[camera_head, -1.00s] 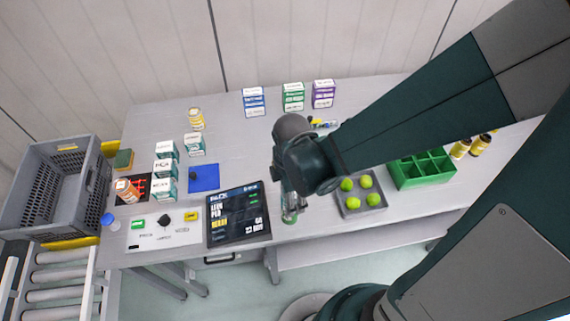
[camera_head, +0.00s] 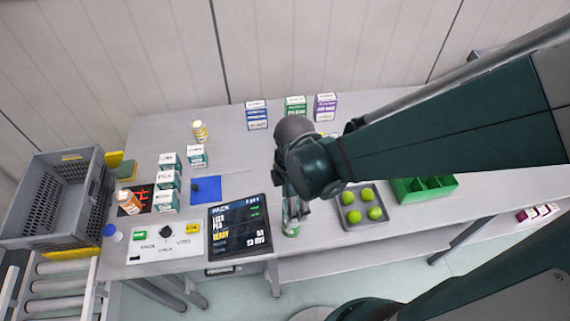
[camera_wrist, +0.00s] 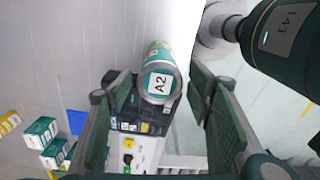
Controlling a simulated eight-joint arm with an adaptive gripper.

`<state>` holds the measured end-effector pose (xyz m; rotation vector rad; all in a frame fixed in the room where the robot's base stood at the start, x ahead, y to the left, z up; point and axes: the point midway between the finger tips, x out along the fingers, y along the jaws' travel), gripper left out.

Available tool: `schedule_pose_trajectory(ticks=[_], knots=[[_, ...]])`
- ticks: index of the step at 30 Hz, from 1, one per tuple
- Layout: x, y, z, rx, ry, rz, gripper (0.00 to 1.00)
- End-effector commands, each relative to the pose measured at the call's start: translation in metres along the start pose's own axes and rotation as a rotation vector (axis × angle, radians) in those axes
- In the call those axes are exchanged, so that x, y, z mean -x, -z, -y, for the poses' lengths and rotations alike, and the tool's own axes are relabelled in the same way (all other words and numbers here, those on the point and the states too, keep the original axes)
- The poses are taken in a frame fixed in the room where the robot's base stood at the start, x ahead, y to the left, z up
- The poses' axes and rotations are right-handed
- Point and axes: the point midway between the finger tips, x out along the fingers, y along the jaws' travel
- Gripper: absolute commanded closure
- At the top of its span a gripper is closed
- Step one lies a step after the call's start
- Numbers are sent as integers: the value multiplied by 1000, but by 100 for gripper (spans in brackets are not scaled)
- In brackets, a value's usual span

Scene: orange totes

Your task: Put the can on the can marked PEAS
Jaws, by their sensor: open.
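A green and silver can (camera_wrist: 159,50) with A2 on its end shows in the wrist view, between my open fingers in the picture. I cannot tell how deep it sits between them. My gripper (camera_wrist: 160,92) is open, with a gap on both sides of the can. In the head view the can's green lower part (camera_head: 291,228) shows at the table's front edge, under my wrist, which hides the rest. A yellow can (camera_head: 199,131) stands at the back and an orange-labelled can (camera_head: 129,201) at the left. I cannot read PEAS on any can.
A dark screen (camera_head: 239,229) and a white button panel (camera_head: 165,243) lie left of the can. A grey tray (camera_head: 351,220) of green balls and a green divided bin (camera_head: 442,187) are to the right. Several boxes (camera_head: 168,181) stand left. A grey crate (camera_head: 40,200) stands far left.

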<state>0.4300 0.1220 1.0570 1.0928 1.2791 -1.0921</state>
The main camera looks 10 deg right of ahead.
Motion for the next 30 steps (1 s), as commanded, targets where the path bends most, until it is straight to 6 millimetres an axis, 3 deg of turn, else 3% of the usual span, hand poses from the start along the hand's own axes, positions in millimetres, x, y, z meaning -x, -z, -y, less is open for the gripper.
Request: schedule_pose_trajectory(ticks=[21,30], knots=[[68,0,0,0,0,0,50],[80,0,0,0,0,0,50]])
